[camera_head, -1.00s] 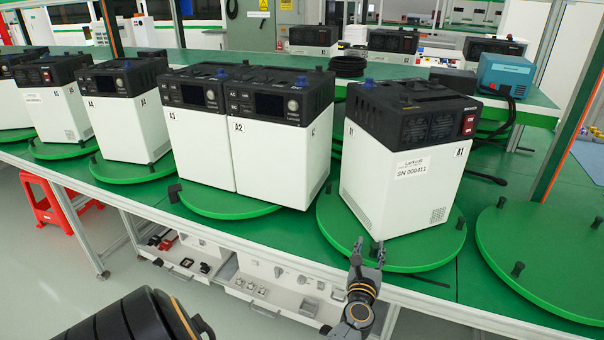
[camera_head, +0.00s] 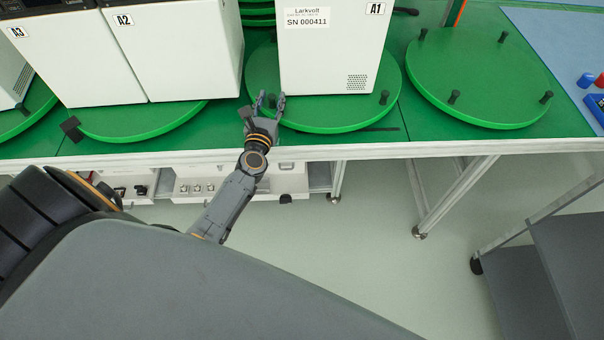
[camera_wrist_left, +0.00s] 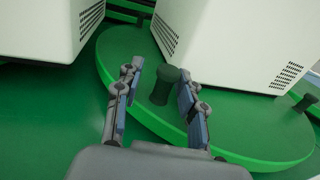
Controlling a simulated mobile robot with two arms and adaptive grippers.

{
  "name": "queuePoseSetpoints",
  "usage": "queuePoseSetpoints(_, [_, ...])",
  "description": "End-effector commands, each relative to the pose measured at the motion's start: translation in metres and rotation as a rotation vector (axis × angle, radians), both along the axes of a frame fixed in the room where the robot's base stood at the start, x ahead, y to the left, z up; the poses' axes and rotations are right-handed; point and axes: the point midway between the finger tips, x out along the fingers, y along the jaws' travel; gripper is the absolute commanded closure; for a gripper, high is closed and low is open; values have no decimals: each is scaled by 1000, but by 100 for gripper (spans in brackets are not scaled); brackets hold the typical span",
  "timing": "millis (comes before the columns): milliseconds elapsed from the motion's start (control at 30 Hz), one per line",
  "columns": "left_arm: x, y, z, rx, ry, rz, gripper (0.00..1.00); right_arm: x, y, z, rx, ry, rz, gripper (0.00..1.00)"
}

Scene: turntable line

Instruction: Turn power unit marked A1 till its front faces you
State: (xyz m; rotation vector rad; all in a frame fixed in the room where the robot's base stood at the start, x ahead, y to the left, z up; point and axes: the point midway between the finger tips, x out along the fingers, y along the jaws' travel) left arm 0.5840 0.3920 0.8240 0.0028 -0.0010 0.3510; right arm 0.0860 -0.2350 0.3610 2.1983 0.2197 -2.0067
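The power unit marked A1 (camera_head: 325,50) is a white box standing on a round green turntable (camera_head: 330,118). The face towards me carries a Larkvolt serial label, the A1 mark and a vent; its top is cut off. No display panel shows on this face. My left gripper (camera_head: 269,103) is at the turntable's near-left rim, left of the unit. In the left wrist view, the gripper (camera_wrist_left: 158,92) is open, with a black peg (camera_wrist_left: 170,77) of the turntable between its fingers. A gap shows at the left finger; contact at the right cannot be told. My right gripper is out of view.
Units A2 (camera_head: 185,50) and A3 (camera_head: 75,62) stand on a neighbouring turntable at left. An empty turntable (camera_head: 480,80) with several pegs lies at right. A grey cart (camera_head: 570,260) stands at lower right. The floor before the table is clear.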

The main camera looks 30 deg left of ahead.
Motion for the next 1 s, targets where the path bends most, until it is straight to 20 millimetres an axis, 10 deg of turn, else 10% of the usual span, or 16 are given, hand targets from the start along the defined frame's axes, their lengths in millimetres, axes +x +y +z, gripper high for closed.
queuePoseSetpoints(733, [-130, -49, -4, -5, 4, 4, 60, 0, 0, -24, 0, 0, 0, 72])
queuePoseSetpoints(1000, [-118, -101, 14, 302, 79, -212, 60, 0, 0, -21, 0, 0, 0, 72])
